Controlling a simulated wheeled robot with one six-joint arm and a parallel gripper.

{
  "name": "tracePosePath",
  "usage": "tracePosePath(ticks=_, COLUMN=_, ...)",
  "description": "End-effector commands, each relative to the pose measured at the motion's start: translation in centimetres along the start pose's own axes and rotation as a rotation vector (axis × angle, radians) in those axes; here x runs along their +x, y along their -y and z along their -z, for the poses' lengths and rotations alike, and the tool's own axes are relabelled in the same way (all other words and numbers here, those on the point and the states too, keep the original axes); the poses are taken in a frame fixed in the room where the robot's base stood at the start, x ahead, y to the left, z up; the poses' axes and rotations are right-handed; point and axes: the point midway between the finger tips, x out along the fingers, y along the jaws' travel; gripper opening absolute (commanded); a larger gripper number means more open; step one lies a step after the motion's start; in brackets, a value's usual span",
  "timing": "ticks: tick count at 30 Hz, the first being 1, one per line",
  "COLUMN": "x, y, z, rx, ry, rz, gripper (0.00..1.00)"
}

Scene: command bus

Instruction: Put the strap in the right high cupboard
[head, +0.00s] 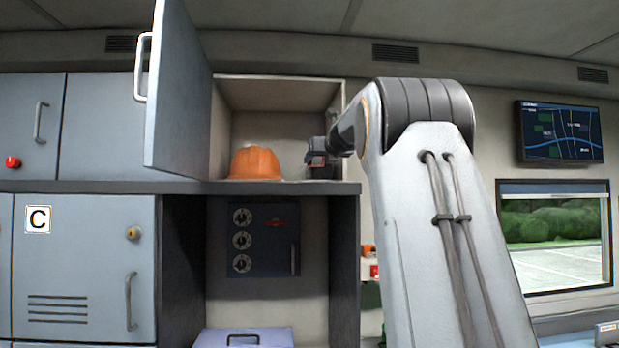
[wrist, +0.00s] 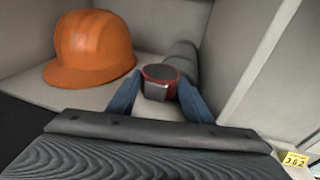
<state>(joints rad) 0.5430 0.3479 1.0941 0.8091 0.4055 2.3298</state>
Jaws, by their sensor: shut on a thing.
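The right high cupboard (head: 280,94) stands open, its door (head: 180,90) swung out to the left. My gripper (head: 317,158) is inside it, near its right wall. In the wrist view my gripper (wrist: 160,82) has its blue fingers on both sides of the strap (wrist: 160,73), a small dark roll with a red rim and a pale metal patch. The strap is just above or on the cupboard floor; I cannot tell whether it touches. In the head view the strap is too small to make out clearly.
An orange hard hat (head: 255,163) sits on the cupboard floor left of my gripper, also in the wrist view (wrist: 94,48). A dark grey rounded thing (wrist: 182,58) lies just behind the strap. The cupboard's right wall (wrist: 250,70) is close. Bare floor shows between hat and strap.

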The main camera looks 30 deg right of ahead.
Motion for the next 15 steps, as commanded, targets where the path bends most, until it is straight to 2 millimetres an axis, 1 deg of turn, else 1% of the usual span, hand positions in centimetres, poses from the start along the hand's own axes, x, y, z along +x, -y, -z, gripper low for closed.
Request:
tracePosePath(ticks=5, x=0.3, y=-0.1, z=1.7, rx=0.001, ry=0.0, rz=-0.002, gripper=0.17)
tracePosePath(ticks=10, x=0.6, y=-0.1, z=4.1, rx=0.001, ry=0.0, rz=-0.002, gripper=0.17)
tracePosePath(ticks=12, x=0.7, y=-0.1, z=4.6, rx=0.001, ry=0.001, rz=-0.001, gripper=0.17)
tracePosePath(ticks=15, x=0.7, y=0.0, z=4.8, rx=-0.001, ry=0.001, rz=-0.001, gripper=0.17)
